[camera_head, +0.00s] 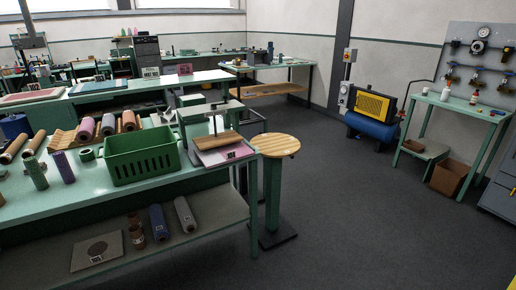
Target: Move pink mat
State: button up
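A pink mat (235,153) lies flat at the right end of the near green workbench. It sits under a small frame stand with a wooden block (217,141), which covers part of it. Another flat pinkish-red mat (30,96) lies on the bench behind, at the far left. I cannot tell from this view alone which one is the task's mat. My gripper is not in view.
A green crate (142,158) stands left of the stand. Several yarn cones lie on the rack behind it. A round wooden stool (275,146) stands just right of the bench. Grey floor (350,200) is clear to the right, up to the blue compressor (371,126).

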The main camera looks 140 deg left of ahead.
aim_at(220, 156)
jog(key=k+l+u, duration=0.15)
jog(key=u, duration=3.9)
jog(key=i+l+z, duration=0.1)
jog(key=l+z, duration=0.15)
jog(key=i+l+z, duration=0.25)
jog(key=l, duration=0.2)
jog(key=i+l+z, duration=0.1)
jog(key=l+z, duration=0.15)
jog(key=l, duration=0.1)
